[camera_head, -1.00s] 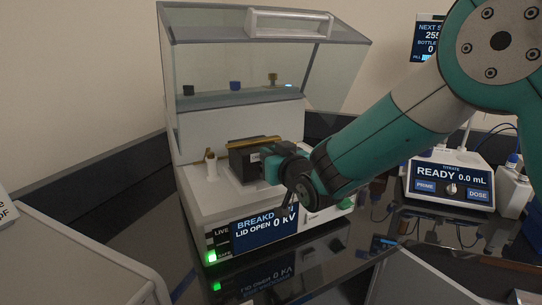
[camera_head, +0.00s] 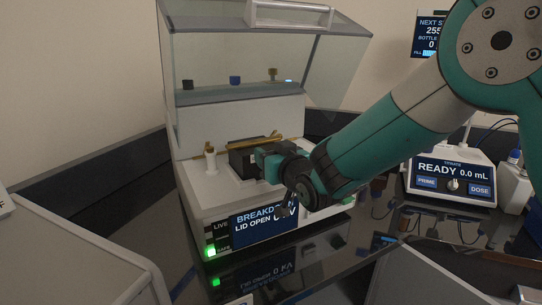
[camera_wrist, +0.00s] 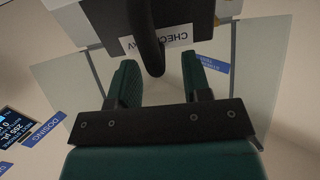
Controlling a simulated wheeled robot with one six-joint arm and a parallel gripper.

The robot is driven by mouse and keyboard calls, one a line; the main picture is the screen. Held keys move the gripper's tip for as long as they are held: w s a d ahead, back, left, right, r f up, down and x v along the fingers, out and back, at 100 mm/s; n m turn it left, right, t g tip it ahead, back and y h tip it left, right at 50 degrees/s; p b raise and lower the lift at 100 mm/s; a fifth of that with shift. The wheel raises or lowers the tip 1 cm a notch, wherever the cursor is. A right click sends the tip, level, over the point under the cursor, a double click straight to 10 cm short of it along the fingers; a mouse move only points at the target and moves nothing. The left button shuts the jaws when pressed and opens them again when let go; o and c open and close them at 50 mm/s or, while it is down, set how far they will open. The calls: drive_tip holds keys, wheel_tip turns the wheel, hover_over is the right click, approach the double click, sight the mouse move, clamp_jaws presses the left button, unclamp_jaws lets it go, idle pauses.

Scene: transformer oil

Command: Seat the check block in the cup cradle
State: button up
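The check block (camera_head: 242,162) is a dark box inside the open breakdown tester (camera_head: 196,195), near gold-coloured bars (camera_head: 262,141). In the wrist view the block (camera_wrist: 105,22) shows at the top, with an upside-down white "CHECK" label and a black curved handle (camera_wrist: 151,40). My gripper (camera_wrist: 158,68) is open, with one green finger on each side of the handle's end and gaps visible on both sides. In the head view my gripper (camera_head: 268,160) is at the block's right side and hides part of it. The cup cradle is not clearly visible, so I cannot tell whether the block is seated.
The tester's clear lid (camera_head: 262,50) is raised; its screen (camera_head: 265,221) reads lid open. A white post (camera_head: 211,160) stands left of the block. A dosing unit (camera_head: 450,178) stands right on the dark bench.

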drive_tip(key=shift+f, duration=0.2)
drive_tip(key=b+v, duration=0.4)
drive_tip(key=v, duration=1.3)
drive_tip(key=shift+s+d+b, duration=0.2)
drive_tip(key=shift+d+b, duration=0.05)
drive_tip(key=shift+b, duration=0.1)
drive_tip(key=s+d+f+g+h, duration=0.1)
drive_tip(key=s+d+g, duration=0.1)
drive_tip(key=s+g, duration=0.3)
drive_tip(key=s+d+f+g+h+p, duration=0.1)
drive_tip(key=s+d+f+g+h, duration=0.1)
drive_tip(key=s+g, duration=0.3)
drive_tip(key=s+d+f+n+g+h, duration=0.1)
drive_tip(key=s+d+g, duration=0.3)
drive_tip(key=s, duration=0.7)
drive_tip(key=shift+d+f+g, duration=0.25)
drive_tip(key=shift+f+g, duration=0.05)
drive_tip(key=shift+g, duration=0.2)
